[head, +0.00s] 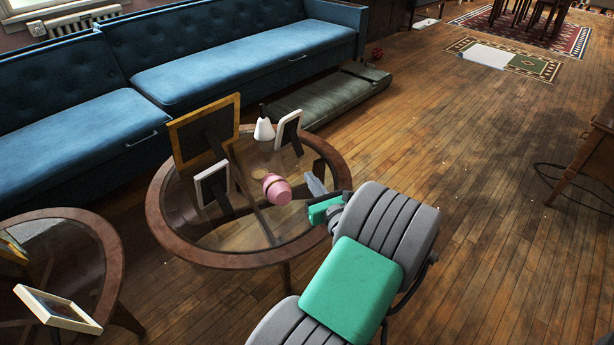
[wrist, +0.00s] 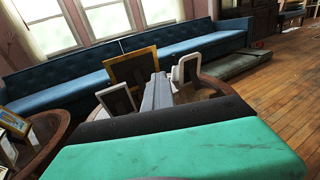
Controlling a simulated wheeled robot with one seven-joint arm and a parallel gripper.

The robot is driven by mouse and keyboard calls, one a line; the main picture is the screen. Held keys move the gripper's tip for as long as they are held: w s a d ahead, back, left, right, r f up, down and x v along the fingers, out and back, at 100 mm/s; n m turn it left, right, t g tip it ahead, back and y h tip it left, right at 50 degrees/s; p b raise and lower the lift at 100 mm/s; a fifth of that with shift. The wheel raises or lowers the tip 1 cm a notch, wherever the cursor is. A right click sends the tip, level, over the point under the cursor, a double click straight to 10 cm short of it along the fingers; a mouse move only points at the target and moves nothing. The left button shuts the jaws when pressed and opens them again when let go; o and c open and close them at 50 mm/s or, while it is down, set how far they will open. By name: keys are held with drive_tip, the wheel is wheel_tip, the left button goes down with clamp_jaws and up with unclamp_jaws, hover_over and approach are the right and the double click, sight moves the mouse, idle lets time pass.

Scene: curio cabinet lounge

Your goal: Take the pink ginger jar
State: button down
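The pink ginger jar (head: 276,189) is on the round glass-topped table (head: 163,222), near its middle, and appears to lie on its side. My gripper (head: 315,186) is over the table's right edge, just right of the jar and apart from it. In the wrist view its grey fingers (wrist: 157,92) stand close together with no clear gap and nothing visible between them. The jar does not show in the wrist view.
A large gold frame (head: 205,131), two white frames (head: 212,184) (head: 288,129) and a white bell-shaped piece (head: 264,129) stand around the jar. A blue sofa (head: 220,60) is behind. A second round table (head: 105,250) is at left. The floor at right is mostly clear.

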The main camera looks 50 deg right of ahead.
drive_tip(key=shift+c, duration=2.2)
unclamp_jaws()
